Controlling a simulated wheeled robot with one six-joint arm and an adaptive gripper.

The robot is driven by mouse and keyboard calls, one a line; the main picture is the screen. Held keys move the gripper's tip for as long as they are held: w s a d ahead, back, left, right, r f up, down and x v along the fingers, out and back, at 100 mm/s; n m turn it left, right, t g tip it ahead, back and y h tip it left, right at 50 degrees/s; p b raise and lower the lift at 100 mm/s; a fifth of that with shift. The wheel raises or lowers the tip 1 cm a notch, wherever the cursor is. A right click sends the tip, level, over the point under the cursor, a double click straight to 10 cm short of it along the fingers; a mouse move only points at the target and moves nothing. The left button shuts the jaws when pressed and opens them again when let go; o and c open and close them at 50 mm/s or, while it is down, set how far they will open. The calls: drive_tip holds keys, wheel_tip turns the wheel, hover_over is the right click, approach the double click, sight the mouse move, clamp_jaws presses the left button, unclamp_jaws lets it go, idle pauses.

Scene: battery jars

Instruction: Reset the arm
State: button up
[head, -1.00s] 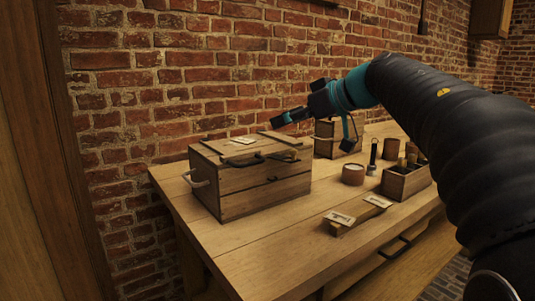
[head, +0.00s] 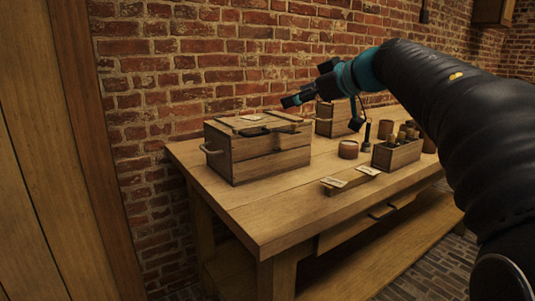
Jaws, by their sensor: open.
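My arm comes in from the right edge, a black sleeved arm with teal joints. My gripper (head: 291,101) is at its end, above the back right of a wooden chest (head: 263,153) in the head view. The gripper points left and looks open and empty, apart from the chest lid. Its fingertips are small and dark, so their gap is hard to see. The chest stands on the wooden workbench (head: 230,213) with a rope-like handle on its left side and a pale label on top.
A second wooden box (head: 324,121) stands behind, partly hidden by my arm. A round brown jar (head: 348,149), a dark upright tool (head: 367,137) and an open wooden crate (head: 397,154) with several jars stand to the right. A labelled wooden block (head: 350,181) lies in front. The bench's front left is clear.

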drive_tip(key=w+d+r+m+t+h, duration=0.1)
drive_tip(key=w+d+m+t+h, duration=0.2)
drive_tip(key=w+d+t+h, duration=0.4)
drive_tip(key=s+d+f+m+g+h, duration=0.2)
drive_tip(key=s+d+f+m+h, duration=0.5)
drive_tip(key=s+d+f, duration=0.3)
drive_tip(key=s+f+m+g, duration=0.1)
drive_tip(key=s+f+g, duration=0.6)
drive_tip(key=s+f, duration=0.8)
drive_tip(key=s+a+f+g+y, duration=0.1)
drive_tip(key=s+a+f+y, duration=0.1)
drive_tip(key=s+a+f, duration=0.2)
drive_tip(key=s+a+f+m+g+y, duration=0.1)
drive_tip(key=s+a+f, duration=0.3)
drive_tip(key=s, duration=0.7)
drive_tip(key=shift+a+f+y, duration=0.25)
drive_tip(key=shift+f+y, duration=0.35)
drive_tip(key=shift+f, duration=0.2)
